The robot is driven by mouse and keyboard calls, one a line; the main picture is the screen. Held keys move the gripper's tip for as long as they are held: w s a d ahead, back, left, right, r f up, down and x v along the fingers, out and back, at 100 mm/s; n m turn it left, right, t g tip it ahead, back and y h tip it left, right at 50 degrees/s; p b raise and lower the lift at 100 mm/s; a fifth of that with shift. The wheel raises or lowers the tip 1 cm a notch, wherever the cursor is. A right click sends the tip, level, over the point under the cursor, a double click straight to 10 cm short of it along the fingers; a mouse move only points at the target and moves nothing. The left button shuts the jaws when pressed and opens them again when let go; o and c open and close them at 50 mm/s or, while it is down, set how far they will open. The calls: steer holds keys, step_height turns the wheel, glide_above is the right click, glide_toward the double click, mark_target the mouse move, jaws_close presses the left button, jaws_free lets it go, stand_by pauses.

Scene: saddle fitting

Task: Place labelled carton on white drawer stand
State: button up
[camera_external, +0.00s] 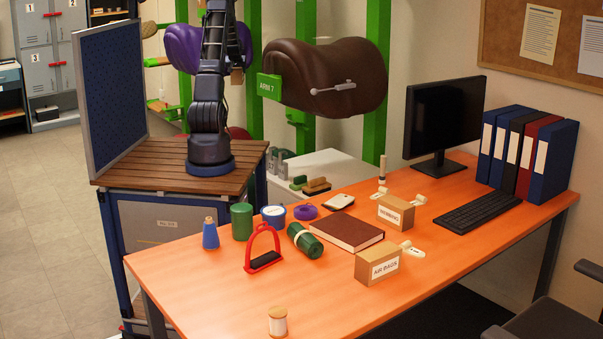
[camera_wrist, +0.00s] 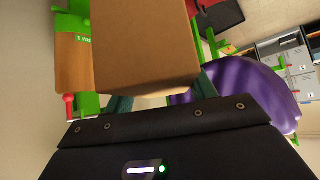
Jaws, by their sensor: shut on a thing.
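In the wrist view a plain brown carton (camera_wrist: 145,45) fills the top middle. My gripper (camera_wrist: 160,98) is shut on it, with dark green fingers at its two sides. No label shows on the faces I see. In the external view my arm rises out of the top of the picture and the gripper cannot be made out. A small brown patch (camera_external: 237,77) beside the arm may be the held carton. The white drawer stand (camera_external: 330,163) is behind the orange table, with brushes and grey cylinders on its top. Its front is hidden.
The orange table (camera_external: 215,290) carries an AIR BAGS carton (camera_external: 378,265), a WEBBING carton (camera_external: 396,212), a brown book (camera_external: 346,231) and a red stirrup (camera_external: 263,250). A brown saddle (camera_external: 330,75) on a green rack overhangs the stand. A purple saddle (camera_wrist: 235,95) shows in the wrist view.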

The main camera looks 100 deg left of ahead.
steer(key=s+d+f+n+g, duration=0.1)
steer(key=s+d+f, duration=0.1)
steer(key=s+f, duration=0.35)
steer(key=s+d+f+n, duration=0.1)
steer(key=s+d+f, duration=0.2)
steer(key=s, duration=0.6)
steer(key=m+t+h, duration=0.6)
steer(key=m+t, duration=0.5)
steer(key=m, duration=0.6)
glide_above(316, 173)
step_height(316, 173, down, 23)
steer(key=shift+g+y, duration=0.3)
steer(key=shift+f, duration=3.85)
